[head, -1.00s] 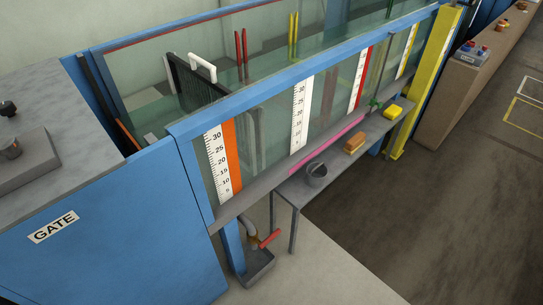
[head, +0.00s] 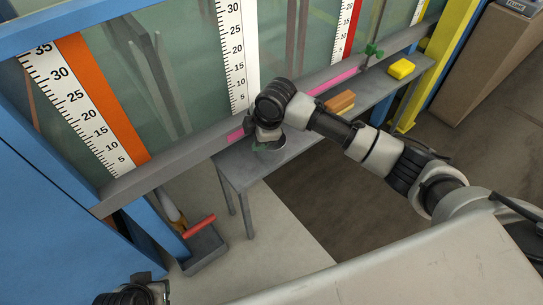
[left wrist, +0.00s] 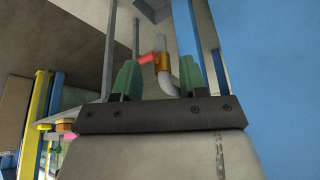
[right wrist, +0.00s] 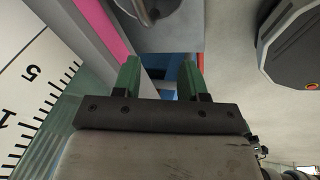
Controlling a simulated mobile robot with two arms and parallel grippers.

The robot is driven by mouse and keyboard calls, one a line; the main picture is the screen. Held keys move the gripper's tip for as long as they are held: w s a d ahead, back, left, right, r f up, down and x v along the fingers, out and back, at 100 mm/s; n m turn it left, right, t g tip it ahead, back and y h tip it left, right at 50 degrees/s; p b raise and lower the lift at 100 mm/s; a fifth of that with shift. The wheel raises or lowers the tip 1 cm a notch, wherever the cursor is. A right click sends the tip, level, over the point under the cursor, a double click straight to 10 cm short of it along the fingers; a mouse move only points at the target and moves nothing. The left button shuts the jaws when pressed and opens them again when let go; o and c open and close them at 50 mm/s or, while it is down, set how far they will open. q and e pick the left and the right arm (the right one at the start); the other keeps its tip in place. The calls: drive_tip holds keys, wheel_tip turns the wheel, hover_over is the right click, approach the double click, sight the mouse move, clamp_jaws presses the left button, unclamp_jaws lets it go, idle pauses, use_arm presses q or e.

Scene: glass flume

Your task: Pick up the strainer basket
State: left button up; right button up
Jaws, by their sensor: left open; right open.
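The strainer basket, a small grey round pail, stands on the narrow grey shelf (head: 300,138) along the flume. In the head view my right gripper and wrist hide most of the strainer basket (head: 273,147). My right gripper (head: 262,145) is over the shelf, close to the basket. In the right wrist view the basket (right wrist: 150,12) shows partly at the top edge, beyond the open, empty fingers (right wrist: 160,75). My left gripper (head: 132,292) is low at the bottom left of the head view. In the left wrist view its fingers (left wrist: 160,80) are open and empty.
A brown block (head: 340,102) and a yellow sponge (head: 401,69) lie farther along the shelf. A pink strip (head: 333,81) runs along the flume's lower rail. A red-handled valve (head: 200,227) sits over a grey tray (head: 205,249) at lower left.

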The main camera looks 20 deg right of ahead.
drive_tip(key=w+d+r+n+h+b, duration=0.1)
drive_tip(key=d+r+n+h+b, duration=0.1)
drive_tip(key=d+r+n, duration=0.35)
drive_tip(key=shift+m+g, duration=0.5)
drive_tip(key=shift+m, duration=0.25)
drive_tip(key=f+b, duration=0.1)
drive_tip(key=f, duration=0.1)
drive_tip(key=w+a+f+b, duration=0.1)
drive_tip(key=f+b, duration=0.1)
drive_tip(key=f, duration=0.1)
drive_tip(key=w+a+f+b, duration=0.1)
drive_tip(key=f, duration=0.2)
drive_tip(key=shift+a+f, duration=0.15)
drive_tip(key=shift+f, duration=0.35)
use_arm(q)
drive_tip(key=w+d+r+t+h, duration=0.3)
drive_tip(key=w+d+r+t, duration=0.1)
drive_tip(key=w+r+t, duration=0.5)
wheel_tip(320, 180, up, 4)
drive_tip(key=t, duration=0.2)
drive_tip(key=shift+t, duration=0.4)
drive_tip(key=shift+f, duration=0.1)
use_arm(e)
drive_tip(key=shift+c, duration=0.3)
clamp_jaws()
